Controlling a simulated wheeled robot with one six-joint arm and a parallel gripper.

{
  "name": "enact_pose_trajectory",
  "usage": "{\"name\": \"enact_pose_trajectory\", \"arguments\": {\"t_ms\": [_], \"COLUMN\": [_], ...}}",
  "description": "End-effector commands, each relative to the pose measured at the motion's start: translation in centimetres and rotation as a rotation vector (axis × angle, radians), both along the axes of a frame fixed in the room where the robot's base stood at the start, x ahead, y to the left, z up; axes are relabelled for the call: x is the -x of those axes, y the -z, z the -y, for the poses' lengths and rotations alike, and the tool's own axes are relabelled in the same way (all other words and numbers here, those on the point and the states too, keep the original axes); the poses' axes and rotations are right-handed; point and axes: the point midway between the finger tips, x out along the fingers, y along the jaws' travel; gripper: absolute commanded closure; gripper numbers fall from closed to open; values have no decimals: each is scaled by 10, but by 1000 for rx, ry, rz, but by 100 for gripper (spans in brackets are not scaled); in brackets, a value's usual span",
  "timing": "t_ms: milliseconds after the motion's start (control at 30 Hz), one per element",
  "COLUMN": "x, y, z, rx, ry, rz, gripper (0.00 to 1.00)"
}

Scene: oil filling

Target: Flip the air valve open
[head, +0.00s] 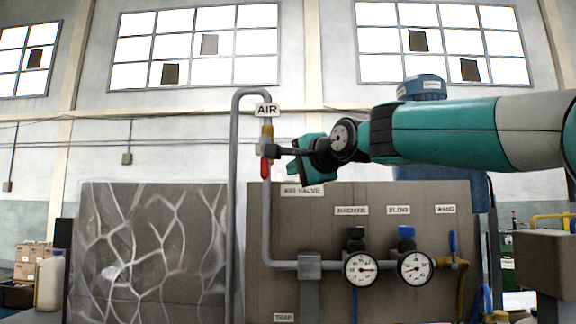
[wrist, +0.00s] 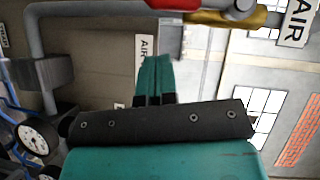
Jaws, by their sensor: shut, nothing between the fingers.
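The air valve's red lever (head: 265,168) hangs down along the grey pipe, below a brass fitting (head: 267,130) and the AIR sign (head: 267,110). In the wrist view the red lever (wrist: 190,3) is at the top edge, partly cut off, with the brass fitting (wrist: 225,17) beside it. My gripper (wrist: 156,60) points towards the pipe with its teal fingers together and nothing between them. In the head view my gripper is just right of the lever; contact with it cannot be told. In the wrist view a gap shows between fingertips and lever.
The AIR VALVE label (head: 302,190) is on the panel (head: 400,240) below my gripper. Two gauges (head: 361,269) (head: 416,268) with a black and a blue knob sit lower right. A cracked-looking grey panel (head: 150,250) stands at left. The space above the panels is mostly open.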

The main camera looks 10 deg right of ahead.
Motion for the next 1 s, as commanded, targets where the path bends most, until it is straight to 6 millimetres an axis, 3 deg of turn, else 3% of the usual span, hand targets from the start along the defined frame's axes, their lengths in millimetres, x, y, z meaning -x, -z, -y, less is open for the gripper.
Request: {"name": "enact_pose_trajectory", "arguments": {"t_ms": [33,200,400,600,1000], "x": [15,53,83,93,94], "y": [2,2,0,0,-1], "z": [3,13,21,25,25], "rx": [0,-1,-1,-1,-1], "ry": [0,-2,-4,-4,-3], "rz": [5,5,3,1,1], "gripper": [100,100,100,100,100]}}
